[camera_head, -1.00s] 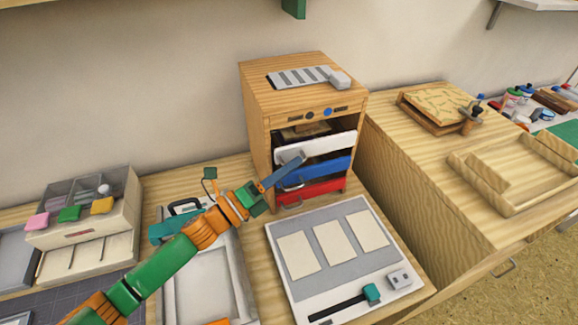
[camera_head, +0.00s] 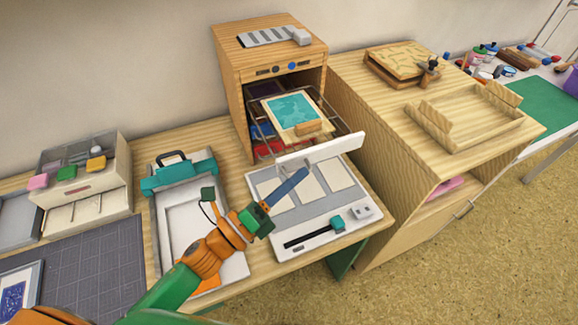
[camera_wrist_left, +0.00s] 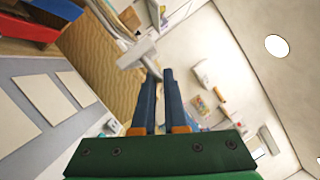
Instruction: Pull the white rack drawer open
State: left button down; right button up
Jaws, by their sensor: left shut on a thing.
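The white rack drawer stands pulled well out of the wooden cabinet (camera_head: 237,85). Its white front (camera_head: 322,148) is in front of the cabinet opening, over the back of the white board. The open drawer shows thin dark rails and carries a wood-framed panel with a teal sheet (camera_head: 290,105). My left gripper (camera_head: 304,172) is at the near face of the white front, shut on the drawer's handle. In the left wrist view, the blue fingers (camera_wrist_left: 157,72) meet a pale handle piece beside the white front (camera_wrist_left: 134,53). My right gripper is not in view.
Blue and red drawers (camera_head: 262,149) sit below inside the cabinet. A white board with pale panels (camera_head: 275,216) lies under the drawer. A teal-clamped tray (camera_head: 160,225) is at left. A wooden cabinet with a tray on top (camera_head: 350,85) stands at right.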

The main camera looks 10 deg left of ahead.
pick_arm(q)
jog(key=shift+s+d, duration=0.5)
jog(key=shift+s, duration=0.25)
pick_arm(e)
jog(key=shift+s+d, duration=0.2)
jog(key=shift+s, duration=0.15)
pick_arm(q)
jog(key=c, duration=1)
grip_release()
jog(key=shift+o, duration=0.2)
jog(key=b+v, duration=0.2)
jog(key=v, duration=0.5)
jog(key=shift+b, duration=0.3)
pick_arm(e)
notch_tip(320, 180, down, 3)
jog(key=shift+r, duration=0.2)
